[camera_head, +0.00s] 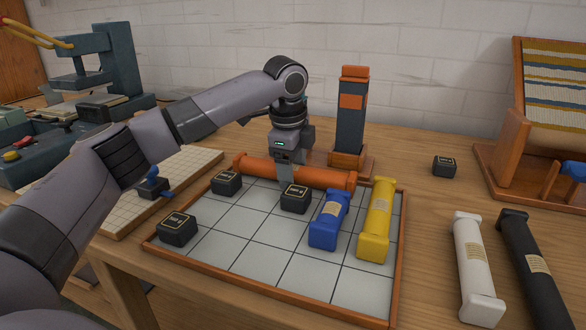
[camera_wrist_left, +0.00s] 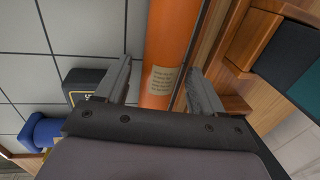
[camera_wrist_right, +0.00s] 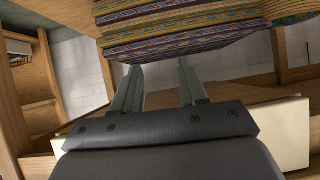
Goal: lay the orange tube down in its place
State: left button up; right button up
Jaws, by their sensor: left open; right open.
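The orange tube (camera_head: 325,177) lies lengthwise along the back edge of the tiled tray (camera_head: 270,283). My left gripper (camera_head: 286,178) points down at its middle. In the left wrist view the open jaws (camera_wrist_left: 158,76) stand on either side of the orange tube (camera_wrist_left: 170,45), with its pale label between them and a gap to each finger. Whether its underside touches the tiles or rim is hidden. My right gripper (camera_wrist_right: 160,68) is open and empty, away from the tray, facing striped woven cloth (camera_wrist_right: 180,30).
Blue (camera_head: 329,220) and yellow (camera_head: 377,220) tubes lie in the tray near several black blocks, one (camera_head: 296,198) close to my left gripper. A dark tower (camera_head: 350,120) stands just behind the orange tube. White (camera_head: 475,265) and black (camera_head: 533,270) tubes lie right of the tray.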

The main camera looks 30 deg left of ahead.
pick_arm(q)
jog(key=r, duration=0.2)
jog(key=r+p, duration=0.1)
jog(key=s+r, duration=0.1)
jog(key=r, duration=0.1)
jog(key=shift+d+r+p, duration=0.2)
jog(key=shift+r+p, duration=0.15)
jog(key=shift+p, duration=0.05)
notch_tip(320, 180, up, 6)
jog(key=s+p, duration=0.1)
pick_arm(e)
jog(key=shift+s+d+f+m+g+h, duration=0.1)
jog(key=shift+s+d+m+g+h, duration=0.25)
jog(key=shift+s+d, duration=0.6)
pick_arm(q)
jog(key=shift+s+d, duration=0.1)
pick_arm(e)
jog(key=shift+w+r, duration=0.2)
jog(key=shift+w, duration=0.15)
